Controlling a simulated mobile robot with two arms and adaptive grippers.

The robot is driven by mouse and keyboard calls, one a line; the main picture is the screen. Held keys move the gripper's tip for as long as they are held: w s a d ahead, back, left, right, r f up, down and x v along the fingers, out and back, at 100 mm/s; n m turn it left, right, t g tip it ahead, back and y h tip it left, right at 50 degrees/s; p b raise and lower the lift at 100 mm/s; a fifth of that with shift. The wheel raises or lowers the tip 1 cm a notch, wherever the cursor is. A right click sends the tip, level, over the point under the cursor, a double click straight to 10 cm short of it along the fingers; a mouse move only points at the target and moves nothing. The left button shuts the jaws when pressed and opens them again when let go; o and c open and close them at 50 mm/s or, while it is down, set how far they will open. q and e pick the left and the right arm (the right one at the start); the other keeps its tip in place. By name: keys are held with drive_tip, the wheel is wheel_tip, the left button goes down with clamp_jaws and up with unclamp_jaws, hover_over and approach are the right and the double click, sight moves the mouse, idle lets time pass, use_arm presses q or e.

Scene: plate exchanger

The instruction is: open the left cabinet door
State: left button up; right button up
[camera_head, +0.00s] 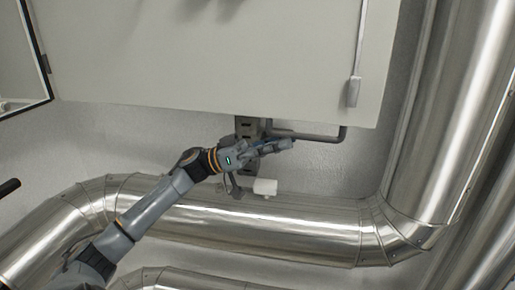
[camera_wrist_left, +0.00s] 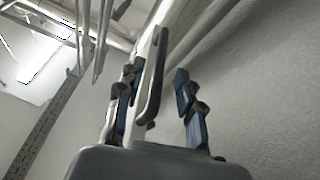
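A large white cabinet (camera_head: 210,60) fills the top of the head view, with a pale latch-like piece (camera_head: 354,92) near its lower right. Which part is the left door is unclear. My left gripper (camera_head: 285,145) is just below the cabinet's lower edge, beside a dark grey bent bar (camera_head: 325,136). In the left wrist view, my left gripper (camera_wrist_left: 157,112) is open, its blue-padded fingers apart. A white panel edge (camera_wrist_left: 150,85) and a dark bar-shaped handle (camera_wrist_left: 155,75) show between or beyond them. Contact cannot be told. My right gripper is not in view.
Shiny metal pipes run below the cabinet (camera_head: 290,225) and up the right side (camera_head: 465,100). A small white box (camera_head: 265,187) sits just under my left gripper. A dark-framed opening (camera_head: 20,60) is at the far left. The grey wall (camera_wrist_left: 265,80) is close on the right.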

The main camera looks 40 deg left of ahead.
use_arm(q)
drive_tip(key=v, duration=0.7)
drive_tip(key=shift+s+a+f, duration=0.1)
idle(0.4)
